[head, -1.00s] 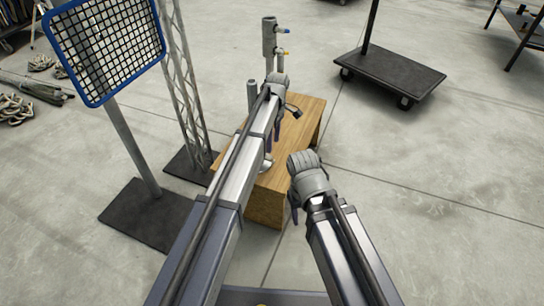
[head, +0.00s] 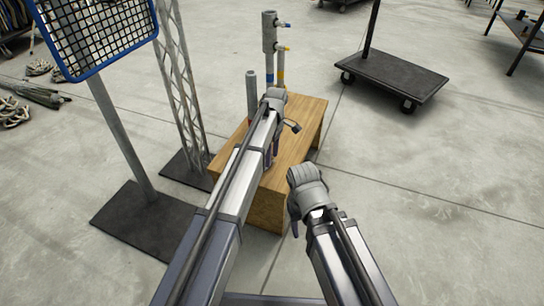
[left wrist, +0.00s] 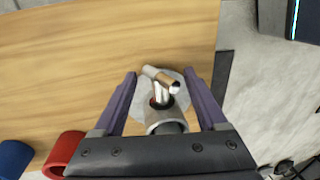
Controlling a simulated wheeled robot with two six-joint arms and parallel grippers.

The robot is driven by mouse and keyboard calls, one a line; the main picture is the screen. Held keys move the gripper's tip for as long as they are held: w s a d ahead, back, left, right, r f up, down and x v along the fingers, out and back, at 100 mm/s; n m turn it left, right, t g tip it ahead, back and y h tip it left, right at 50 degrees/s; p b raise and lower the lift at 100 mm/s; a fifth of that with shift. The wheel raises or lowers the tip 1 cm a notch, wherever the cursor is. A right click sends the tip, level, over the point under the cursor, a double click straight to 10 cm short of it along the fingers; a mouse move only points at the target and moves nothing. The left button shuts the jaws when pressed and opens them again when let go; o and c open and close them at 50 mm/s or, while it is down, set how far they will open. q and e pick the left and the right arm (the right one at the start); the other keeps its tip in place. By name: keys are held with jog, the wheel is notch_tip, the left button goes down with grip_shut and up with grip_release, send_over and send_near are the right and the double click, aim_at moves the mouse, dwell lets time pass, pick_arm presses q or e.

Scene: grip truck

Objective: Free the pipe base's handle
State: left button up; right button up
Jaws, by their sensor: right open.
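In the left wrist view, the pipe base (left wrist: 180,100) is a round pale plate on the wooden top, with a short grey socket. Its metal T-shaped handle (left wrist: 161,79) sits between the two purple fingers of my left gripper (left wrist: 160,82). The fingers are open, with a gap on both sides of the handle. In the head view my left gripper (head: 271,150) points down over the wooden box, and my arm hides the base there. My right gripper (head: 296,226) is open beside the box's right side, its fingers mostly hidden by its own wrist.
Upright grey pipes (head: 269,35) with blue and yellow handles stand at the back of the wooden box (head: 300,125). A red ring (left wrist: 62,152) lies left in the wrist view. A truss and a blue-framed mesh light (head: 100,35) stand left. A black cart (head: 395,75) stands right.

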pick_arm(q)
jog(key=c, duration=1.1)
grip_shut()
dwell(0.8)
jog(key=o, duration=1.1)
grip_release()
jog(key=shift+o, duration=0.2)
jog(key=shift+r, duration=0.1)
notch_tip(320, 180, up, 8)
jog(key=w+p, duration=0.1)
jog(key=p, duration=0.6)
jog(key=shift+d+f+p, duration=0.2)
jog(key=shift+f+p, duration=0.05)
jog(key=shift+p, duration=0.1)
jog(key=shift+w, duration=0.1)
